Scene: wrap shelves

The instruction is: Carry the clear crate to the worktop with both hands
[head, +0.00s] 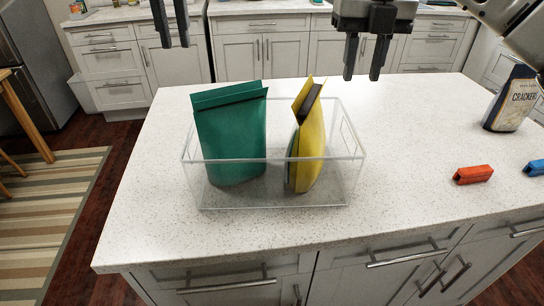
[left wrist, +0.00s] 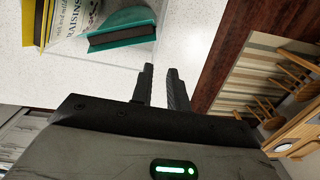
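The clear crate (head: 272,196) stands on the white speckled worktop (head: 420,225) near its front edge. A green bag (head: 232,140) stands upright in its left half and a yellow bag (head: 311,145) in its right half. In the left wrist view the green bag (left wrist: 122,28) and yellow bag (left wrist: 32,25) show, but the crate walls are hard to make out. My left gripper (head: 172,42) is open and empty, above and beyond the crate's left side. It also shows in the left wrist view (left wrist: 160,70). My right gripper (head: 363,76) is open and empty, above and beyond the crate's right side.
A dark blue crackers pack (head: 510,100) stands on the worktop at the right. A red-orange block (head: 473,175) and a blue block (head: 535,168) lie nearer the front. The worktop is clear left of the crate. Cabinets (head: 265,52) line the back.

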